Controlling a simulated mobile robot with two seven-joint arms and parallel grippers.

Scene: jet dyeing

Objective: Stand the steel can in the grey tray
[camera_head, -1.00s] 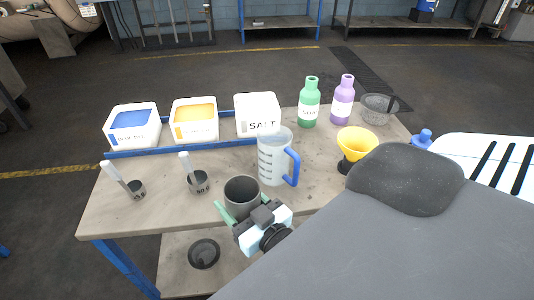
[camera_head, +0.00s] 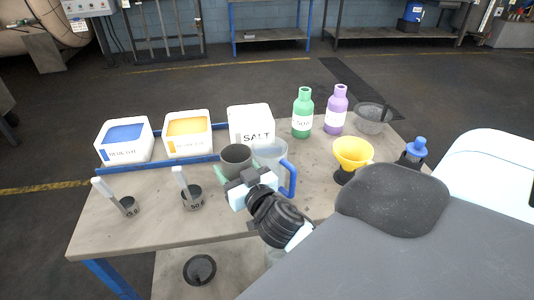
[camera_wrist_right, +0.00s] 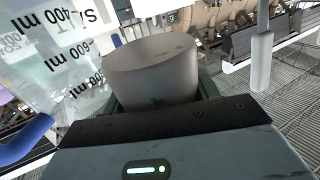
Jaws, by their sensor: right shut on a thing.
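The steel can (camera_head: 237,158) is a dark grey open cylinder. My right gripper (camera_head: 240,174) is shut on it, with green fingers on its sides. The can is just left of the clear measuring jug (camera_head: 268,155) and in front of the salt box. In the right wrist view the can (camera_wrist_right: 155,70) fills the middle between the fingers (camera_wrist_right: 158,98), with the jug (camera_wrist_right: 65,65) close on the left. Whether its base touches the table cannot be told. I cannot make out a grey tray in either view. My left gripper is not in view.
Blue (camera_head: 125,140), yellow (camera_head: 188,133) and salt (camera_head: 250,121) boxes stand at the back. Bottles (camera_head: 302,113) (camera_head: 336,110), a mesh basket (camera_head: 371,119) and a yellow funnel (camera_head: 352,152) stand right. The front-left tabletop is bare.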

